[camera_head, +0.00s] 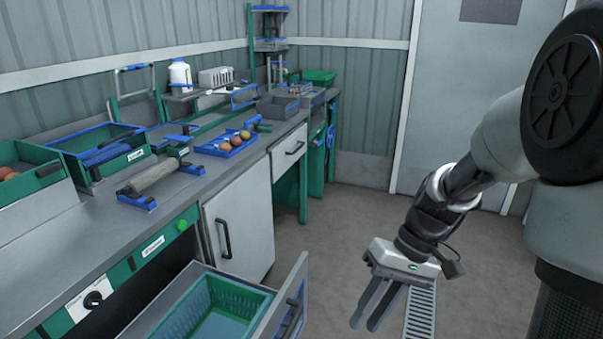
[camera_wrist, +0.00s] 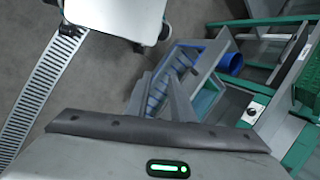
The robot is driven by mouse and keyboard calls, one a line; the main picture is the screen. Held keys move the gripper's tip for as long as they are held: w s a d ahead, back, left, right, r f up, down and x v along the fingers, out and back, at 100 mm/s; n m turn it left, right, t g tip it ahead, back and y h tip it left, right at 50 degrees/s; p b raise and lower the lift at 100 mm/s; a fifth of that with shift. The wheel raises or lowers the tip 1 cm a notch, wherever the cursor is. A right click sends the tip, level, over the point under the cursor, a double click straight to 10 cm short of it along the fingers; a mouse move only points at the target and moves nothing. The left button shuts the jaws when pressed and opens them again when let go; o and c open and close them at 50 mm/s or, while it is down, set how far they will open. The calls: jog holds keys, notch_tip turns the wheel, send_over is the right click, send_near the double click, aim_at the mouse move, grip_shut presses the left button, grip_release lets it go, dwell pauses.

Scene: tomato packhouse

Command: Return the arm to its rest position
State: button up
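My gripper (camera_head: 368,323) hangs in the air over the floor, right of the open drawer, with its fingers pointing down. Two dark fingers show with a gap between them and nothing in it. In the wrist view the fingers (camera_wrist: 158,92) also stand apart and empty. My arm reaches in from the right side of the head view, bent down towards the gripper.
An open drawer (camera_head: 262,336) holding a green basket (camera_head: 215,308) juts out left of my gripper. The workbench (camera_head: 75,240) carries green crates, a blue tray (camera_head: 226,146) with tomatoes and a roller. A floor grate (camera_head: 420,312) lies beside the gripper. Open floor stretches towards the door (camera_head: 470,110).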

jog(key=s+d+r+m+t+h, duration=0.1)
jog(key=s+r+t+h, duration=0.1)
jog(key=s+r+t, duration=0.35)
jog(key=s+r+m+t+h, duration=0.1)
jog(key=s+r+t+h, duration=0.15)
jog(key=r, duration=0.65)
notch_tip(320, 180, up, 22)
jog(key=p, duration=2.2)
jog(key=shift+w+d+r, duration=0.15)
jog(key=shift+d, duration=0.05)
jog(key=shift+a, duration=0.1)
